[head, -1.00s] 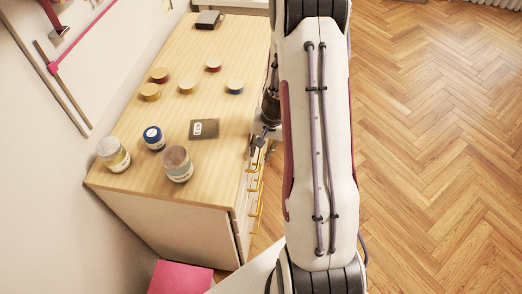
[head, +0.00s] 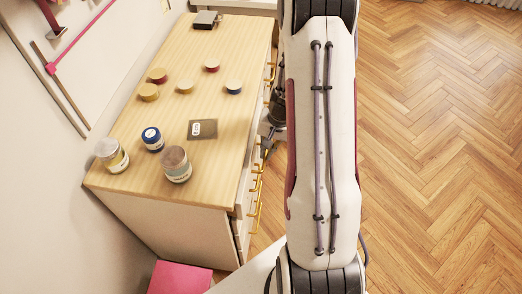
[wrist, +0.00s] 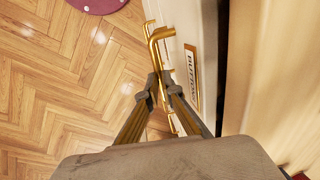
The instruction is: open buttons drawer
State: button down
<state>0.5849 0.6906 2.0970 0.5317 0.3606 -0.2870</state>
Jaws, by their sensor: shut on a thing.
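The buttons drawer front (wrist: 177,40) is a pale panel in the wrist view, with a gold-framed label (wrist: 191,75) reading "BUTTONS". Its gold bar handle (wrist: 157,36) stands out to the left of the panel. My gripper (wrist: 162,84) is shut on this handle, with the fingertips on either side of the bar. In the head view my gripper (head: 266,143) is at the right side of the dresser, partly hidden behind my arm. How far the drawer stands out from the dresser is hard to tell.
The wooden dresser top (head: 225,165) holds several jars and lids, a dark card (head: 203,129) and a dark box (head: 206,20). More gold handles (head: 257,190) line the dresser's right side. Open parquet floor (head: 440,140) lies to the right. A pink item (head: 180,277) is below.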

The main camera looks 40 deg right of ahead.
jog(key=s+d, duration=1.5)
jog(key=shift+s+d, duration=0.2)
jog(key=shift+s, duration=0.1)
jog(key=shift+f, duration=0.1)
jog(key=c, duration=2.2)
grip_release()
jog(key=shift+r, duration=0.25)
jog(key=shift+s+d+r, duration=0.25)
jog(key=shift+r, duration=1.65)
jog(key=shift+s+d+r, duration=0.25)
jog(key=shift+d+r, duration=0.05)
jog(key=shift+r, duration=1.6)
jog(key=shift+s+d+r, duration=0.25)
jog(key=shift+r, duration=1.65)
